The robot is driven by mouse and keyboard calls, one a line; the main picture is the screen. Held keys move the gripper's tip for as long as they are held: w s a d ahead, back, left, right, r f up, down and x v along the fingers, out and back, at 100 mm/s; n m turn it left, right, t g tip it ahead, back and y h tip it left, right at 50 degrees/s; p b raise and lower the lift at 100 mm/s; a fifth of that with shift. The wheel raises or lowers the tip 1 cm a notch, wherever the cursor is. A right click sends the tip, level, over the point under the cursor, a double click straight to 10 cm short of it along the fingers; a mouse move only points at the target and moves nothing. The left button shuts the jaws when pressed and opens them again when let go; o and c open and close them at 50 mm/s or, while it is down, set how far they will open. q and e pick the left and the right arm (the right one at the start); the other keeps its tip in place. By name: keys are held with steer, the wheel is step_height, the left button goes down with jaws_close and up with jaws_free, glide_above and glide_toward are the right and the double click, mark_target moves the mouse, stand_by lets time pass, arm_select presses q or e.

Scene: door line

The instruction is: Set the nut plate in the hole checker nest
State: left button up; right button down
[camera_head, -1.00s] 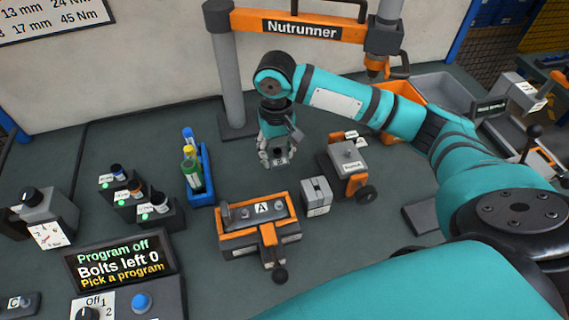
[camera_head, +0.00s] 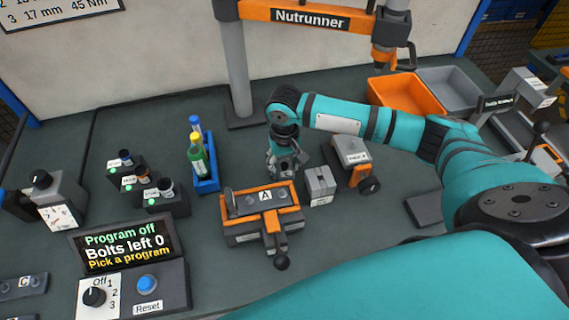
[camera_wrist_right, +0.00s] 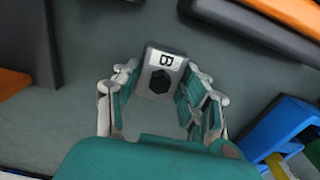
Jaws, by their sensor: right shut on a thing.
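The nut plate (camera_wrist_right: 162,72) is a small grey block with a white B label and a dark hexagonal recess. My right gripper (camera_wrist_right: 158,84) is shut on it, with one finger on each side. In the head view my right gripper (camera_head: 285,160) points down, holding the plate above the bench, behind the orange fixture A. A grey-and-orange device (camera_head: 350,152) with a dark knob stands to the right of the gripper. A small grey slotted block (camera_head: 320,182) stands between this device and fixture A. I cannot tell which is the hole checker nest. My left gripper is out of view.
Orange-and-grey fixture A (camera_head: 262,212) stands just in front of my right gripper. A blue bottle rack (camera_head: 207,177) is to its left. The nutrunner post (camera_head: 240,75), an orange bin (camera_head: 405,96) and a grey bin (camera_head: 448,88) stand behind. Bench is clear between rack and gripper.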

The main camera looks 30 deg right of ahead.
steer(key=c, duration=0.7)
jaws_free()
steer(key=shift+f, duration=0.1)
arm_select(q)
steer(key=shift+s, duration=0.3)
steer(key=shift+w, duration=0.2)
